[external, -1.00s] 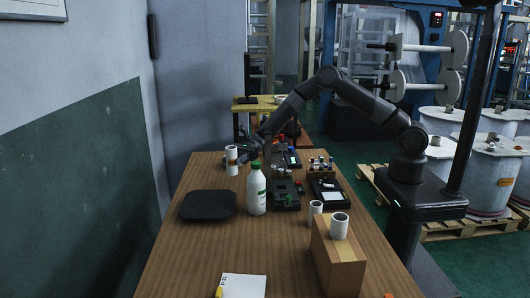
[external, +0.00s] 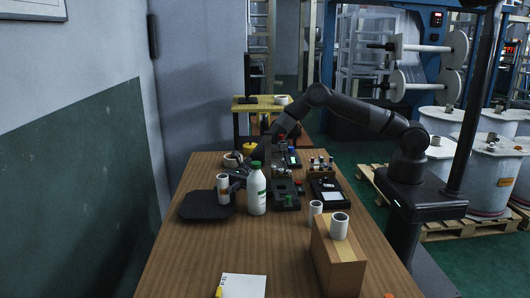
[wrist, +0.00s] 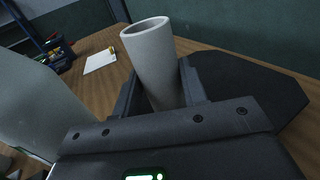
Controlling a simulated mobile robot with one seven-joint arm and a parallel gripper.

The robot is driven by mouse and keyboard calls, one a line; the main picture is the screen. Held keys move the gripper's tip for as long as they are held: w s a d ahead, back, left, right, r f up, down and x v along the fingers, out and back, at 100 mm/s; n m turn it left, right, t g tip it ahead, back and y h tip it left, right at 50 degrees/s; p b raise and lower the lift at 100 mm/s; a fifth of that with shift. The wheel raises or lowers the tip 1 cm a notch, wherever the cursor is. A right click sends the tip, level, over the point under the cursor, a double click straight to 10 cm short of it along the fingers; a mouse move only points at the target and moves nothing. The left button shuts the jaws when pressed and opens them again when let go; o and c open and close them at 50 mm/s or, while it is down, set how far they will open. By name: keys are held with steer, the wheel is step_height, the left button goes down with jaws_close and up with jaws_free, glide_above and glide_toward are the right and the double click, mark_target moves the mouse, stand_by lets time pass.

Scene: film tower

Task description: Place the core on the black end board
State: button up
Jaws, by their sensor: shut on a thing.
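My gripper (external: 228,195) is shut on the core. The black end board (external: 203,207) lies flat on the wooden table; in the wrist view it shows to the right of the core (wrist: 255,85). The core's lower end is partly hidden by my fingers, and I cannot tell whether it touches the board.
A white bottle with a green cap (external: 257,191) stands close to the right of my gripper. Other white tubes (external: 340,226) stand on and by a wooden box (external: 338,262). Several small devices (external: 328,192) fill the table's right side. The front left of the table is mostly clear.

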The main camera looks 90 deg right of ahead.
steer(key=o, duration=1.1)
steer(key=shift+f, duration=0.15)
steer(key=shift+d, duration=0.15)
steer(key=v, duration=1.1)
steer(key=shift+s+d, duration=0.25)
steer(key=shift+d, duration=0.05)
steer(key=shift+r, duration=0.2)
